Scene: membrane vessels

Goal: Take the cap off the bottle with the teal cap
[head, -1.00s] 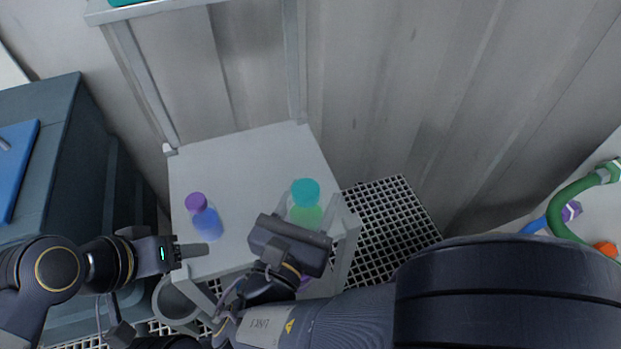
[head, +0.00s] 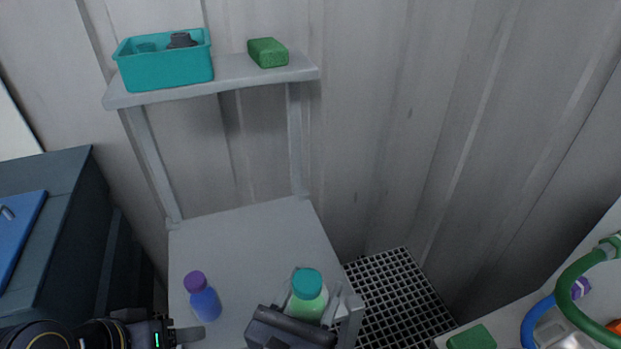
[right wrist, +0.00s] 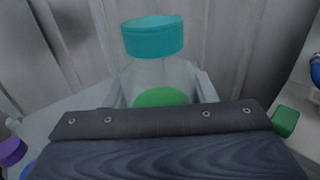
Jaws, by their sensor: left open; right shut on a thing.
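The bottle with the teal cap (head: 307,282) stands upright on the small grey stand (head: 250,238), with pale green contents. The teal cap sits on top of it; it also shows in the right wrist view (right wrist: 153,37) above the clear bottle body (right wrist: 158,75). My right gripper (head: 312,303) is shut on the bottle's body below the cap; its dark palm hides the lower part. My left gripper (head: 188,335) is open and empty at the bottom left, near a blue bottle with a purple cap (head: 204,303) and apart from the teal-capped bottle.
A dark cabinet (head: 60,225) is at left. Floor grating (head: 395,295) lies to the right, then a surface with green and blue hoses (head: 570,285).

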